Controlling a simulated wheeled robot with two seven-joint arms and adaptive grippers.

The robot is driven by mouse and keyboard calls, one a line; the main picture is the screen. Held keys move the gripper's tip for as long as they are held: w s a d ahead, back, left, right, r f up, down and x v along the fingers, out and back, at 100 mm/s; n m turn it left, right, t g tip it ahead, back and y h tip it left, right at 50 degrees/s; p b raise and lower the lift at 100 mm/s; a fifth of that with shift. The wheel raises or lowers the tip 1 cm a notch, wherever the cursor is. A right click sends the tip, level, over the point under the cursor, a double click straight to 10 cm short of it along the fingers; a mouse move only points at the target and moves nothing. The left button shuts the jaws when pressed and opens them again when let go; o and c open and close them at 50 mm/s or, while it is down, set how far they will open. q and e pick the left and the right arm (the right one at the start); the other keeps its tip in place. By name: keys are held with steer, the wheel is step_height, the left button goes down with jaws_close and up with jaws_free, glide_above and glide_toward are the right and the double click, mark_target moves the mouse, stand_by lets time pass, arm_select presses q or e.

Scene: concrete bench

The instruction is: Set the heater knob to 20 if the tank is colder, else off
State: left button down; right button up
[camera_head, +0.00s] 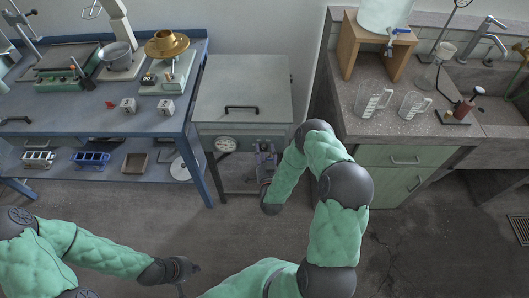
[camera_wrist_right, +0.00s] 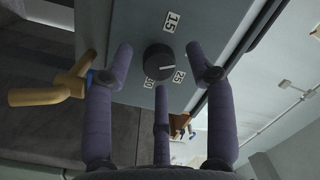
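The tank is a grey metal box with a lidded top (camera_head: 243,88) and a handle, standing between the benches. A round white gauge (camera_head: 226,144) is on its front; its reading is too small to tell. In the right wrist view the dark heater knob (camera_wrist_right: 158,60) sits on the grey panel, with labels 15 (camera_wrist_right: 171,22), 25 (camera_wrist_right: 179,76) and apparently 30 (camera_wrist_right: 148,82) around it. A pale line marks the knob's face; its setting is unclear. My right gripper (camera_wrist_right: 160,55) is open, its fingers apart on either side of the knob. My left gripper (camera_head: 182,272) is low over the floor, its opening unclear.
A brass tap (camera_wrist_right: 60,88) sticks out left of the knob. The blue bench (camera_head: 60,115) stands left of the tank with dice and instruments. The concrete counter (camera_head: 350,125) on the right holds glass beakers (camera_head: 372,100). The floor in front is clear.

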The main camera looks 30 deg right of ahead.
steer(key=v, duration=1.2)
stand_by(0.5)
steer(key=w+a+f+n+g+y, duration=0.2)
steer(key=a+f+n+g+y, duration=0.3)
steer(key=a+f+g+y, duration=0.3)
steer(key=s+a+n+g+y, duration=0.1)
steer(key=s+a+n+g, duration=0.1)
steer(key=s+a+g, duration=0.2)
steer(key=s+a+f+n+g+y, duration=0.1)
steer(key=s+a+n+g+y, duration=0.1)
steer(key=s+a, duration=0.4)
steer(key=s+n+g, duration=0.1)
steer(key=s+g, duration=0.1)
steer(key=s, duration=0.3)
steer(key=shift+a, duration=0.2)
steer(key=shift+s+f, duration=0.1)
steer(key=shift+s, duration=0.05)
